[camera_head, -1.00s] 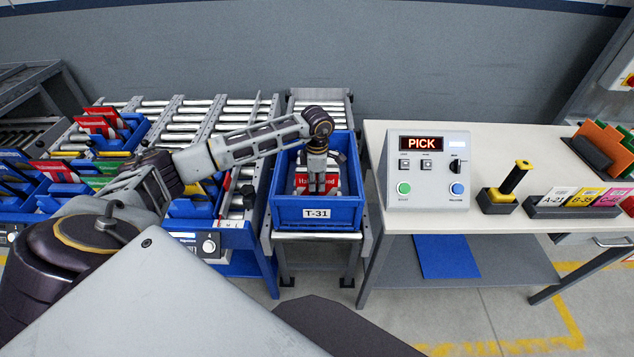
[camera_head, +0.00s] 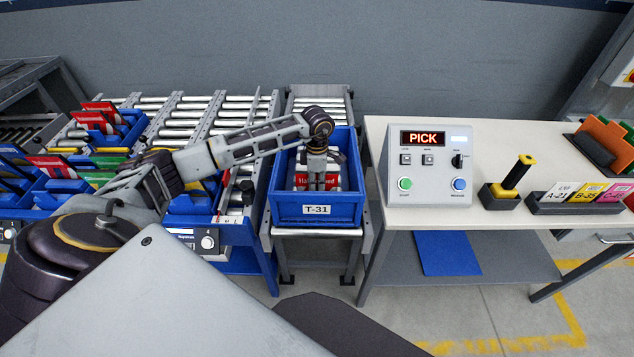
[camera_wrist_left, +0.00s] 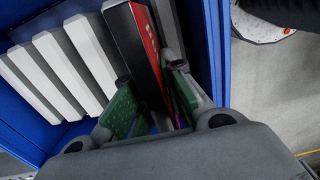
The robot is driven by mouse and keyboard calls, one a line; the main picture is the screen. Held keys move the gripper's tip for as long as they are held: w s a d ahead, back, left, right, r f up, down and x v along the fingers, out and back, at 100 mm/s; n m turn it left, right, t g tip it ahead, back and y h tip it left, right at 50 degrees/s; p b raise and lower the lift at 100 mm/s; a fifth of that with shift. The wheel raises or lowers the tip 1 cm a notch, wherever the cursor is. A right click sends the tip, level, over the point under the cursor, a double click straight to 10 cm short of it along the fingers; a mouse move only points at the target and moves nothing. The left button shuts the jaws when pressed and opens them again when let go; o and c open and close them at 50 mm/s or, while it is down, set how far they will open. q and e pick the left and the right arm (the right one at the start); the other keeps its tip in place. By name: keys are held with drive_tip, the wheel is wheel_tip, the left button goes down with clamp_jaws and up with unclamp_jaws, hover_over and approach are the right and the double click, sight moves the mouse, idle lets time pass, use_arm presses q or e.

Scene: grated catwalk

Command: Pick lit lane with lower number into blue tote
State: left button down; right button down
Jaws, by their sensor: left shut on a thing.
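The blue tote (camera_head: 318,222), labelled T-31, stands on a short roller stand in the middle of the head view. My left gripper (camera_head: 317,186) reaches down inside the tote. It is shut on a red and white box (camera_head: 302,180) with lettering, partly hidden by the fingers. In the left wrist view the box (camera_wrist_left: 138,45) stands edge-on, black and red, between the green finger pads (camera_wrist_left: 150,105), close to the blue tote wall (camera_wrist_left: 214,50). Whether it touches the tote floor I cannot tell. My right gripper is not in view.
Flow-rack lanes (camera_head: 178,110) with blue bins and red boxes lie to the left. A table on the right holds a control box (camera_head: 428,165) reading PICK, a yellow-black handled tool (camera_head: 515,180) and a rack of coloured cards (camera_head: 580,197).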

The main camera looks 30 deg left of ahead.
use_arm(q)
drive_tip(key=c, duration=1)
unclamp_jaws()
drive_tip(key=shift+r, duration=0.1)
drive_tip(key=shift+r+p, duration=2.1)
drive_tip(key=shift+r, duration=1.85)
